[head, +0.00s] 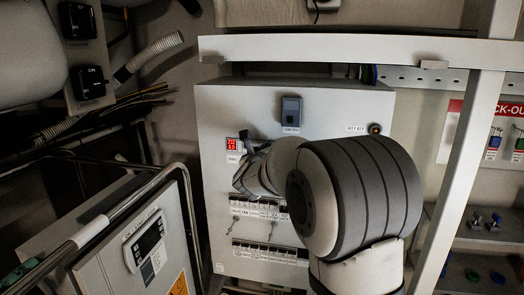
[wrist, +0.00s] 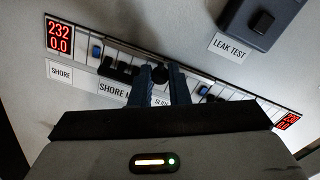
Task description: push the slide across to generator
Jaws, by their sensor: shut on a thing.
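In the wrist view, my gripper (wrist: 160,78) reaches a long breaker strip, its two fingers shut around a small dark round knob (wrist: 160,73). A label starting "SLI" shows just below the knob, partly hidden by a finger, so the knob appears to be the slide's. The strip (wrist: 125,57) runs slanted, with a blue switch left of the fingers (wrist: 96,51) and another to the right (wrist: 203,90). No generator label is readable; my gripper hides part of the strip.
Red displays flank the strip, at left (wrist: 59,38) and right (wrist: 288,122). A leak test box (wrist: 262,20) sticks out above right. In the head view, a white upright post (head: 470,140) stands right of my arm, and a metal rail (head: 120,205) at left.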

